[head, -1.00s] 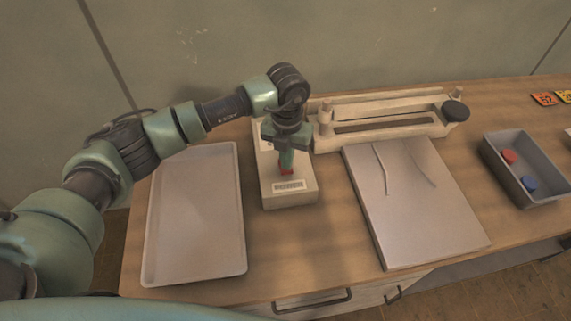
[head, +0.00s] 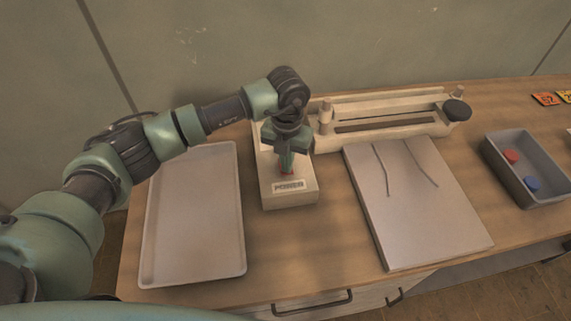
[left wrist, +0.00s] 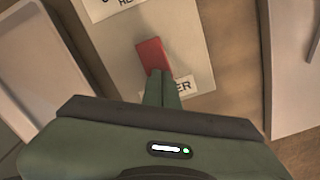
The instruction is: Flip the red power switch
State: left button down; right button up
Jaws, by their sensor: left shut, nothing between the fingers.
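The red power switch (left wrist: 153,55) stands on a cream box (head: 302,199) with a "POWER" label (head: 289,186) on its front part. In the head view only a small red part of the switch (head: 287,171) shows below my left gripper (head: 286,165). My left gripper is shut and empty, pointing down over the box. In the left wrist view its fingertips (left wrist: 161,76) are at the label side of the red switch, touching it or very close; I cannot tell which. My right gripper is not in view.
A pale tray (head: 240,220) lies left of the box. A grey board (head: 420,215) with two wires lies to the right. Behind it is a cream slotted fixture (head: 385,125) with a black knob (head: 456,110). A grey bin (head: 513,183) holds red and blue round pieces.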

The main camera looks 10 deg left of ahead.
pick_arm(q)
jog(key=shift+f, duration=0.25)
jog(key=shift+w+r+p, duration=0.15)
jog(key=shift+r+p, duration=0.2)
jog(key=shift+r, duration=0.5)
jog(key=shift+r+p, duration=1.35)
jog(key=shift+r, duration=1.35)
jog(key=shift+s+f, duration=0.15)
jog(key=shift+s, duration=0.05)
